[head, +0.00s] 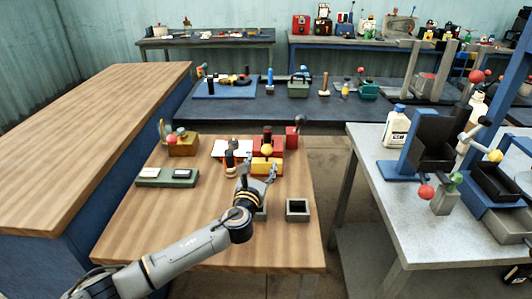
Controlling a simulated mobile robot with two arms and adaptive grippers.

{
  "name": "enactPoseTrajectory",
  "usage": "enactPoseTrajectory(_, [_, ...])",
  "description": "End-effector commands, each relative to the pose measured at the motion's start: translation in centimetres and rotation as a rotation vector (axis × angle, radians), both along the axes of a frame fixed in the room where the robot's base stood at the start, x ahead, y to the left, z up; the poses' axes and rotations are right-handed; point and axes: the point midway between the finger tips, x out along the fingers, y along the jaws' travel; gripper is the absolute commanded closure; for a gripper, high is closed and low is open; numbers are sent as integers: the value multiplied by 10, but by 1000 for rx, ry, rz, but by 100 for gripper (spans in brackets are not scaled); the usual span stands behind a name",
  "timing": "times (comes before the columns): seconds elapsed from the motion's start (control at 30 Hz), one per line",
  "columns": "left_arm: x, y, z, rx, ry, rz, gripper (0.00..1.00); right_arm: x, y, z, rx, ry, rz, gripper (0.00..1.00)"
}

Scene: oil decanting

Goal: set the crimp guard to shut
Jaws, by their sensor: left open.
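My left gripper (257,171) is over the wooden table (160,225), its fingers apart and pointing away from me. Just beyond it stands a red and yellow device (271,144) with a dark upright part and a yellow ball knob (267,151). The fingers overlap the device's front in the picture; I cannot tell whether they touch it. I cannot make out for sure which part is the crimp guard, or how it is set. I see nothing held between the fingers. My right gripper is not in view.
A small dark open box (297,209) stands right of my gripper. A grey-green tray (168,177) lies at the left, and a brown box with a red knob (183,145) behind it. A grey table (375,183) with a bottle (396,128) and knobbed stands is at the right.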

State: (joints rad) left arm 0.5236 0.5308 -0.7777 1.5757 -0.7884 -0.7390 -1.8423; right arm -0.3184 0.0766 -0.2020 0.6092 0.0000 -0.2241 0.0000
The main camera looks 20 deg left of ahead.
Motion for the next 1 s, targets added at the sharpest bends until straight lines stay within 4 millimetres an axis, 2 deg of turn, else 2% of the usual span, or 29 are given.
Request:
enactPoseTrajectory(0.03, [12, 1, 0, -1, -1, 3, 43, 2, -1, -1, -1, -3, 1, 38])
enactPoseTrajectory(0.2, [42, 4, 0, -2, 0, 2, 43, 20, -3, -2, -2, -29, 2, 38])
enactPoseTrajectory(0.3, [56, 4, -1, -2, 1, 1, 43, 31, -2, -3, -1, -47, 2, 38])
enactPoseTrajectory(0.4, [65, 5, -1, -1, 0, 0, 43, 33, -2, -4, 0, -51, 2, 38])
enactPoseTrajectory(0.83, [72, 6, -1, -2, 1, -1, 43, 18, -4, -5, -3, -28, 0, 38])
enactPoseTrajectory(0.87, [72, 6, -1, -2, 1, -1, 47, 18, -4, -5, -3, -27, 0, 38])
enactPoseTrajectory(1.0, [72, 6, -1, -2, 1, -1, 75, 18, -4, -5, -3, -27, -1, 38])
